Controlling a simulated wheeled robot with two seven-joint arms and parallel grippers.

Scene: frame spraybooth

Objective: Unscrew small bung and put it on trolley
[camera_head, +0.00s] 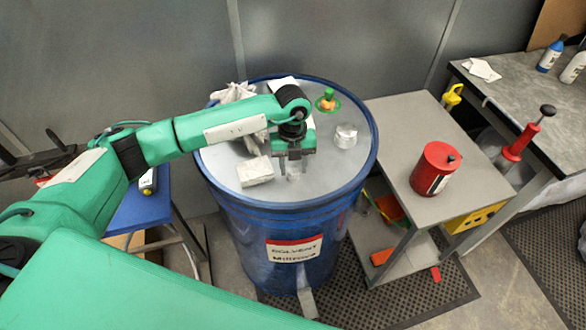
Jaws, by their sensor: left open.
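A blue drum (280,225) labelled "SOLVENT" stands upright in the middle, with a grey lid. My left gripper (293,168) points down over the front middle of the lid, with its jaws open. A small pale metallic piece between and below the fingers may be the small bung; it is mostly hidden, and I cannot tell if the fingers touch it. The grey trolley (391,118) stands right of the drum, with a red can (435,168) on its top. My right gripper is out of view.
On the lid are a pale block (255,171), a silver cap-like piece (346,136), a green and orange fitting (327,101) and a crumpled cloth (234,93). The trolley's top is clear left of and behind the red can. A workbench (520,92) stands at right.

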